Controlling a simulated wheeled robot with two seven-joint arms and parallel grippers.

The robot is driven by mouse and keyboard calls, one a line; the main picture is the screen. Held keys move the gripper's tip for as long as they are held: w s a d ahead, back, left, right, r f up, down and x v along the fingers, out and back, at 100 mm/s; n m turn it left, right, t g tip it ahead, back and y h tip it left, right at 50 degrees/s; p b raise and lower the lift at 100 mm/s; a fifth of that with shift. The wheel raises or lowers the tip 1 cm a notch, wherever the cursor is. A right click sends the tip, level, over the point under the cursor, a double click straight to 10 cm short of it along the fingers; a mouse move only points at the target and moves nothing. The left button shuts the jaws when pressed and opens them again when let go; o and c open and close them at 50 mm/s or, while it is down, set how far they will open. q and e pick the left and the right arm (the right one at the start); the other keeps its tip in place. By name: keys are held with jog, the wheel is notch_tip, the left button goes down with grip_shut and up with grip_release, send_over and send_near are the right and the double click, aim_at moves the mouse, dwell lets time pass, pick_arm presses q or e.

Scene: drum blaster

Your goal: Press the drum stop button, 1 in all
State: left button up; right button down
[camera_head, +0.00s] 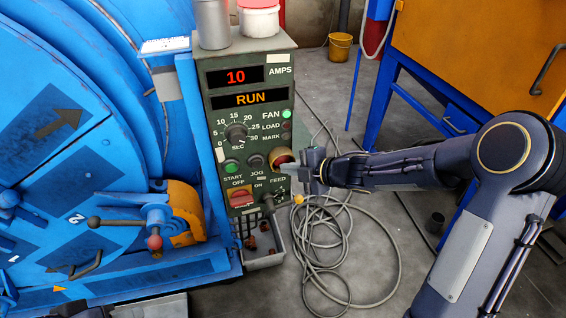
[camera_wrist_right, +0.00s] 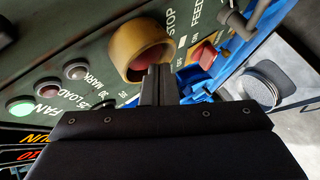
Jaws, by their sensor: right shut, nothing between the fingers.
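The drum stop button is a red button in a yellow collar (camera_head: 281,155), on the right side of the green control panel (camera_head: 250,60). In the right wrist view the yellow collar (camera_wrist_right: 128,47) shows with the dark red button inside and the word STOP beside it. My right gripper (camera_head: 288,168) is shut and empty, with its tips at the button's lower right. In the wrist view the tips (camera_wrist_right: 156,75) overlap the collar's near edge. I cannot tell whether they touch the button. My left gripper is not in view.
The panel display (camera_head: 262,99) reads RUN, with 10 AMPS above, and the FAN lamp (camera_head: 287,114) glows green. A red switch (camera_head: 241,198) and a small tray (camera_head: 265,262) lie below. The blue drum machine (camera_head: 130,75) fills the left. Coiled hose (camera_head: 345,235) lies on the floor.

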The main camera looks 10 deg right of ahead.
jog(key=shift+w, duration=0.35)
dwell(0.3)
dwell(0.4)
jog(key=shift+s, duration=0.9)
jog(key=s+b, duration=0.1)
jog(key=s, duration=0.4)
jog(key=shift+d, duration=0.1)
dwell(0.5)
